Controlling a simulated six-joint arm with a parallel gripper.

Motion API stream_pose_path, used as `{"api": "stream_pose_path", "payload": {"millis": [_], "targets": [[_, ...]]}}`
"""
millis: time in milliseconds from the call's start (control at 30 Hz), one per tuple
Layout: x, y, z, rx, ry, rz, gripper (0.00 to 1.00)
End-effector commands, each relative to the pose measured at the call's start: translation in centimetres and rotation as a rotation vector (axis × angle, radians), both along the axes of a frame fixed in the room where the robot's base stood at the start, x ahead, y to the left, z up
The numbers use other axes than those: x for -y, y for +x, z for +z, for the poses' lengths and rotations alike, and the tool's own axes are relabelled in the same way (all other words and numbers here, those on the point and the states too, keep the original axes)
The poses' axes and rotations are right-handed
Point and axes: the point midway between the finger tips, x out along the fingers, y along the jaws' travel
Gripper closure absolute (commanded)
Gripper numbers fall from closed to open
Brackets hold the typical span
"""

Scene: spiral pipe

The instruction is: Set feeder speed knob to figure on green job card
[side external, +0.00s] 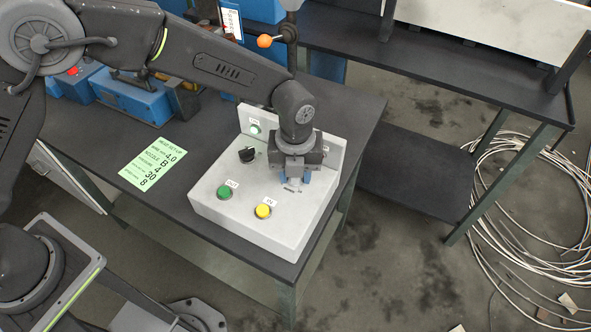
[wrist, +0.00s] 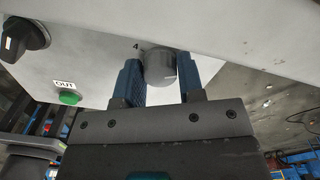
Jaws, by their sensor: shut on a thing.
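The green job card (side external: 152,169) lies flat on the dark bench, left of the pale control box. Its figures read 4.0, B, 4, 30 and 8 from top to bottom; which line is feeder speed is too small to read for sure. My gripper (side external: 294,182) points down over the right part of the box's sloping face. In the wrist view, its blue fingers are shut on a grey round knob (wrist: 160,68), one on each side. A figure 4 is printed just left of the knob's top; the rest of the scale is hidden.
The box (side external: 225,208) also carries a black selector (side external: 246,155), a green button (side external: 224,191) and a yellow button (side external: 263,211), all left of my gripper. The OUT button (wrist: 68,98) also shows in the wrist view. Blue machinery (side external: 130,95) stands behind the card.

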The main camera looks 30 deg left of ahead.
Motion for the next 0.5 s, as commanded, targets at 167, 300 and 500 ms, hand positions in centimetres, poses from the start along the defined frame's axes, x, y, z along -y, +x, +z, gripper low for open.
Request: {"api": "stream_pose_path", "payload": {"millis": [167,300,500], "targets": [[0.02,0.04,0.1,0.002,-0.001,-0.043,0.88],[0.02,0.04,0.1,0.002,-0.001,-0.055,0.88],[0.02,0.05,0.1,0.002,-0.001,-0.057,0.88]]}}
